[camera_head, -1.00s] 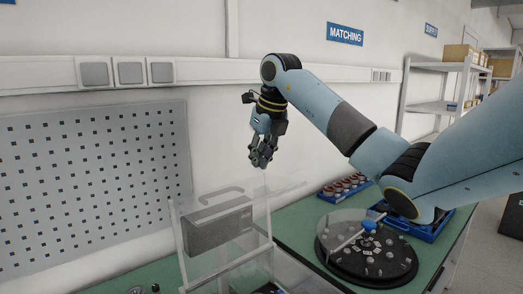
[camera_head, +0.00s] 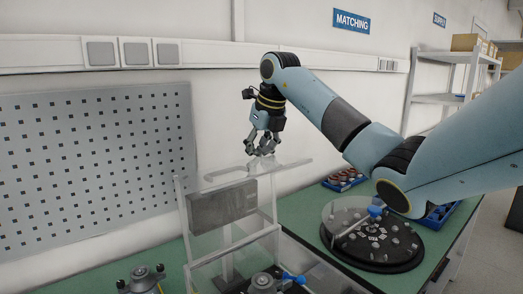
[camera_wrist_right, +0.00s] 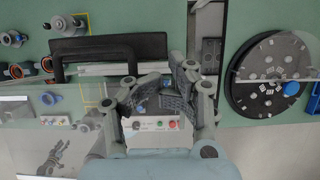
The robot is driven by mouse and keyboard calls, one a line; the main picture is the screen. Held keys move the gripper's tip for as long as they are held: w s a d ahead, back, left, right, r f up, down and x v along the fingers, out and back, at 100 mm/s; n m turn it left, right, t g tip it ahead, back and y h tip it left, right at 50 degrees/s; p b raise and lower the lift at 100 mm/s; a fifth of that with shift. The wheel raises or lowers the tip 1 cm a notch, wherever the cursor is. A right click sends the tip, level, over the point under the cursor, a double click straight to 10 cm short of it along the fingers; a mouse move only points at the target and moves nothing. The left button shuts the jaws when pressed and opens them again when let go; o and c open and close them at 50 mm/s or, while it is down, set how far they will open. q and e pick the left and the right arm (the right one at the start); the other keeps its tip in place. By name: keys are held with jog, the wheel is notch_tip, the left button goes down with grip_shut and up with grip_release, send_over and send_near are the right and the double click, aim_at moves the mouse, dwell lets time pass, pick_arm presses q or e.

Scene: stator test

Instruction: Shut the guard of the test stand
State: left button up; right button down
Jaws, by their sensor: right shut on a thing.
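The test stand's guard (camera_head: 182,215) is a clear-walled cover with pale frame edges, in the lower middle of the head view. Its pale top bar (camera_head: 225,173) is raised above the stand. My right gripper (camera_head: 262,158) is at this bar, pointing down, shut on the guard's upper part. The exact grip is hard to see. A metal part with a blue piece (camera_head: 293,278) shows low in the stand. My left gripper is out of view.
A round black tray (camera_head: 375,262) with small parts and a clear cover stands to the right on the green table (camera_head: 300,207). Metal parts (camera_head: 140,279) are at the lower left. A pegboard (camera_head: 95,165) and the wall are behind.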

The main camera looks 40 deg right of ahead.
aim_at(277, 159)
jog(key=shift+f, duration=0.9)
jog(key=shift+d, duration=0.1)
jog(key=shift+s+d, duration=0.1)
jog(key=shift+d, duration=0.1)
jog(key=shift+s+a+r+p, duration=0.1)
jog(key=shift+s+p, duration=0.1)
jog(key=shift+s, duration=0.8)
jog(key=shift+s+a+r+p, duration=0.1)
jog(key=shift+s+a+p, duration=0.05)
jog(key=shift+s, duration=0.85)
jog(key=shift+s+a+r+p, duration=0.1)
jog(key=shift+s+p, duration=0.1)
jog(key=shift+s, duration=0.8)
jog(key=shift+s+a+f+p, duration=0.75)
jog(key=shift+s+f, duration=2.5)
jog(key=shift+s, duration=3.1)
jog(key=shift+s+a+f+b, duration=0.1)
jog(key=shift+s+f+b, duration=0.7)
jog(key=shift+f, duration=1.3)
jog(key=shift+s+a+f+b, duration=0.1)
jog(key=shift+s+f+b, duration=0.65)
jog(key=shift+f, duration=1.35)
jog(key=shift+s+f+b, duration=0.5)
jog(key=shift+f+b, duration=0.5)
jog(key=shift+f, duration=1.1)
